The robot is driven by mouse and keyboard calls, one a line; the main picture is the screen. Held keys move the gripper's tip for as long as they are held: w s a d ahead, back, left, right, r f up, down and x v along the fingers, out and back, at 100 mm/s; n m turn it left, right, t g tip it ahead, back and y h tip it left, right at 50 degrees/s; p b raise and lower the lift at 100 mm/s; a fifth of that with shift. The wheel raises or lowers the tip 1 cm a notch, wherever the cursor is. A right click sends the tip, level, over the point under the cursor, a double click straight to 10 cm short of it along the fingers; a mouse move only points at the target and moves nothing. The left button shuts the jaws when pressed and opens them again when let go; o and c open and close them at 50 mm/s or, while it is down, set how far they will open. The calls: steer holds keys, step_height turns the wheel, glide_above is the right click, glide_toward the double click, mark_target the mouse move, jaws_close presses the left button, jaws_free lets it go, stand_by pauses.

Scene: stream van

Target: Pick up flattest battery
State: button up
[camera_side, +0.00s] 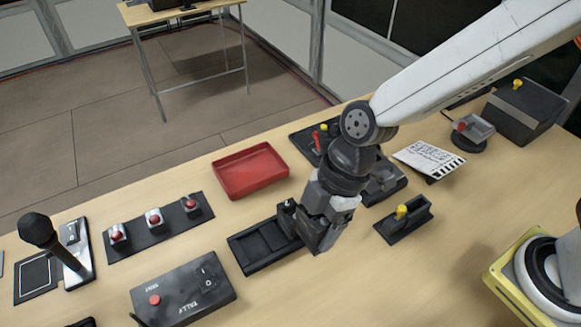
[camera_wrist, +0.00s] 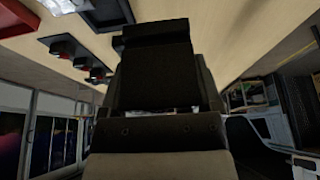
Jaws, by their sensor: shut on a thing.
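My gripper (camera_side: 308,236) points down at the right end of a black tray with recessed slots (camera_side: 252,258). It is shut on a dark block, which is mostly hidden by the fingers in the side view. In the wrist view a black block (camera_wrist: 155,75) fills the middle, in front of the gripper. I take it to be a battery, but its charge marking cannot be read. Whether it touches the tray is not clear.
A red tray (camera_side: 250,171) lies behind. A black box with a red button (camera_side: 185,292) stands front left, and a strip of red buttons (camera_side: 153,222) farther left. A small black holder with a yellow knob (camera_side: 405,220) and a clapperboard card (camera_side: 429,158) are right.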

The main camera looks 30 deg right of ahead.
steer(key=shift+s+d+r, duration=0.45)
steer(key=shift+s+d, duration=0.1)
steer(key=shift+s, duration=0.25)
